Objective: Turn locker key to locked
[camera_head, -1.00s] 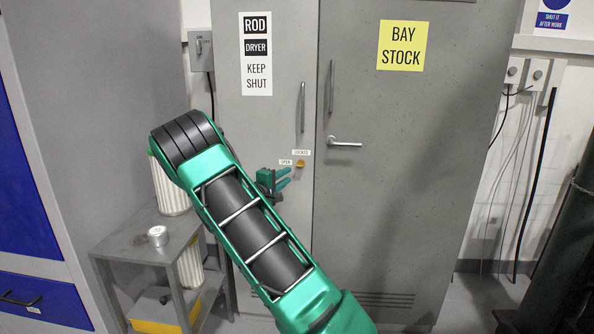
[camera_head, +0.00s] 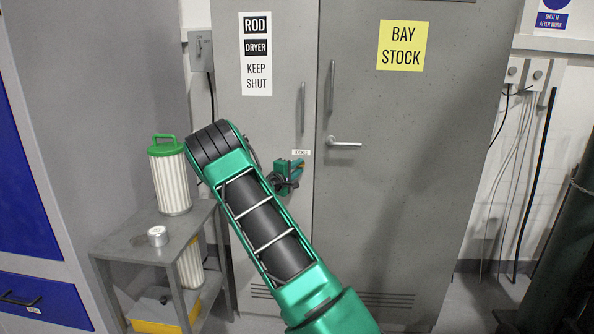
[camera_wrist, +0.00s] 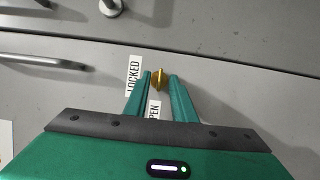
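The small gold key (camera_wrist: 159,77) sits in the grey door's lock. In the wrist view it stands between the tips of my gripper's fingers (camera_wrist: 160,76), with a narrow gap on each side. The fingers are apart and do not visibly press on it. The key's long side runs in line with the partly covered OPEN label (camera_wrist: 154,110). The LOCKED label (camera_wrist: 134,75) lies left of the left fingertip. In the head view my gripper (camera_head: 298,166) is at the left door just below the LOCKED label (camera_head: 302,152) and hides the key and the OPEN label.
A lever handle (camera_head: 344,142) and two bar handles (camera_head: 302,108) (camera_head: 331,87) stick out from the doors near my gripper. At left, a grey side table (camera_head: 135,245) carries a green-topped filter (camera_head: 170,178) and a small metal tin (camera_head: 158,236).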

